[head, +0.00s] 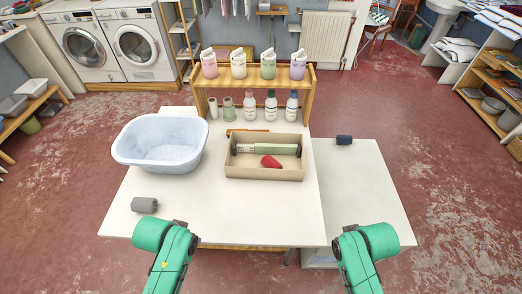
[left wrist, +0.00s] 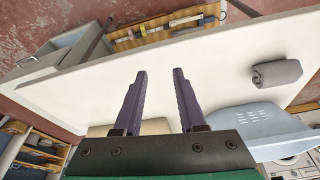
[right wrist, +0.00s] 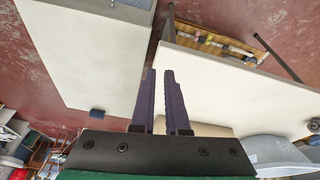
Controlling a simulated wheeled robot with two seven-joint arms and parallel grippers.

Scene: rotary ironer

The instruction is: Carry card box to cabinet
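The card box (head: 265,172) is an open, shallow tan box on the white table, right of the blue tub. It holds a long grey-green roller with dark ends and a red item. A tan piece of it shows behind the fingers in the left wrist view (left wrist: 155,127) and the right wrist view (right wrist: 205,130). The white-topped cabinet (head: 365,190) adjoins the table's right side; its top also shows in the right wrist view (right wrist: 85,60). My left gripper (left wrist: 159,72) is open and empty. My right gripper (right wrist: 160,72) is empty, its fingers a narrow gap apart. Both are clear of the box.
A blue tub (head: 162,143) stands left of the box. A grey roll (head: 145,205) lies near the table's front left. A dark blue roll (head: 344,140) lies at the cabinet top's back edge. A wooden shelf (head: 255,78) with several bottles stands behind. Most of the cabinet top is clear.

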